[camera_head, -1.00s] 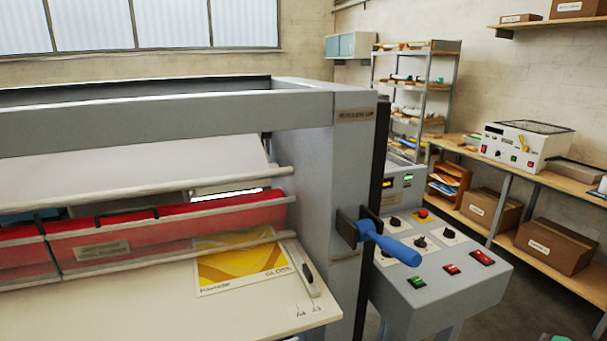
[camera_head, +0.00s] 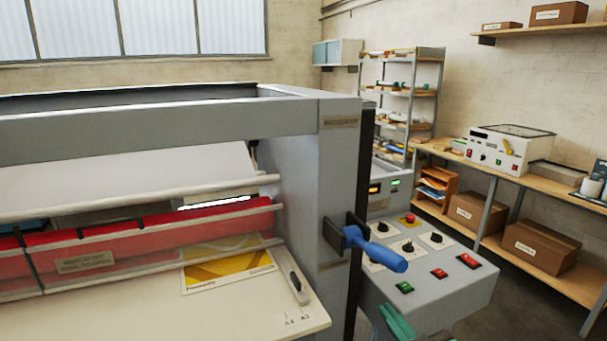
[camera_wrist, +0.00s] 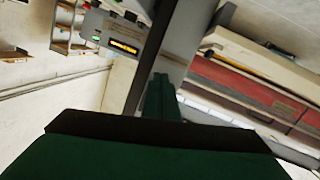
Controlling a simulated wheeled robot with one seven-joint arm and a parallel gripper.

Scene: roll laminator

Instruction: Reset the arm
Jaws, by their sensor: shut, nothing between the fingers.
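My green gripper (camera_head: 397,322) shows at the bottom of the head view, in front of the control console and below its green button. In the wrist view the fingers (camera_wrist: 160,92) are together and point up the picture, with nothing between them. The roll laminator (camera_head: 300,160) fills the left and middle of the head view. Its blue-handled lever (camera_head: 375,250) sticks out from the side panel, above and left of my gripper, apart from it. The red roller guard (camera_head: 130,240) spans the machine; it also shows in the wrist view (camera_wrist: 245,90).
The sloped control console (camera_head: 440,290) has knobs, several coloured buttons and a lit display. A yellow sheet (camera_head: 225,268) lies on the feed table (camera_head: 150,315). A workbench (camera_head: 480,165) with a white device and boxes below stands at right, with open floor before it.

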